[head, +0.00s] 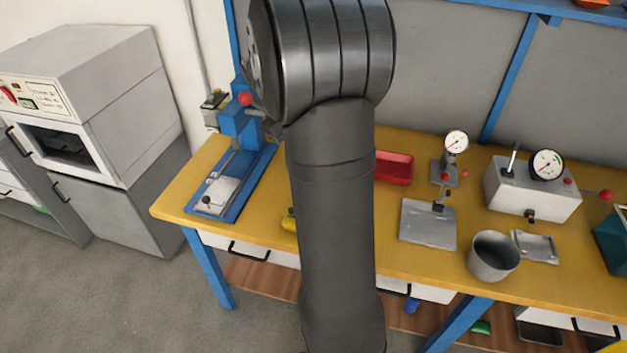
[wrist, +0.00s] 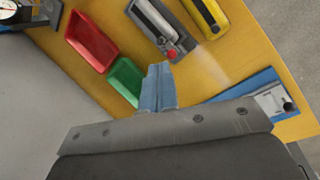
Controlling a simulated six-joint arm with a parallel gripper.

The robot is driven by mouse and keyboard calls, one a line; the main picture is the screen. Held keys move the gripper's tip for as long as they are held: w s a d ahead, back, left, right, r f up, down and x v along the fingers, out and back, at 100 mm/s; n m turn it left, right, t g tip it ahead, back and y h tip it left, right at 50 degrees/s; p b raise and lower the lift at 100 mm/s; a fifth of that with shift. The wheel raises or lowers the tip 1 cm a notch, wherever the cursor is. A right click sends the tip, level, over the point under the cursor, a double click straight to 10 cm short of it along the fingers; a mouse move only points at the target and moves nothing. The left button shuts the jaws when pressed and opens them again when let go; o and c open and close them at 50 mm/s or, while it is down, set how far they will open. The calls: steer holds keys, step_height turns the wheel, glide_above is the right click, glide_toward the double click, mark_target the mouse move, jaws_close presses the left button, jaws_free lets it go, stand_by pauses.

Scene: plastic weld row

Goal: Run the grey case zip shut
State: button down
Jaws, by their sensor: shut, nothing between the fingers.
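The grey case (wrist: 143,22) lies on the yellow bench at the top middle of the wrist view. A pale, long strip runs along it, and a small red piece (wrist: 172,54) sits at its near end; how far the zip is open is too small to tell. My gripper (wrist: 160,68) is shut and empty, its blue fingers just short of the case's near end in the picture. I cannot tell its height or whether it touches. In the head view my arm hides the gripper and the grey case.
A yellow case (wrist: 207,14) lies close to the right of the grey one. A red tray (wrist: 91,41) and a green tray (wrist: 125,79) lie to the left. A blue press base (head: 262,163) stands at the bench's left end. Gauges, a metal cup (head: 493,258) and plates occupy the right side.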

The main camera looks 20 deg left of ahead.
steer(key=s+a+f+n+t+h, duration=0.2)
steer(key=s+a+f+n+t, duration=0.3)
steer(key=n, duration=0.9)
steer(key=shift+n+g, duration=0.4)
steer(key=shift+n, duration=0.4)
steer(key=x, duration=1.3)
steer(key=shift+d, duration=0.1)
steer(key=shift+w+d+f, duration=0.1)
steer(key=shift+w+d, duration=0.25)
steer(key=shift+w, duration=0.05)
steer(key=d, duration=1)
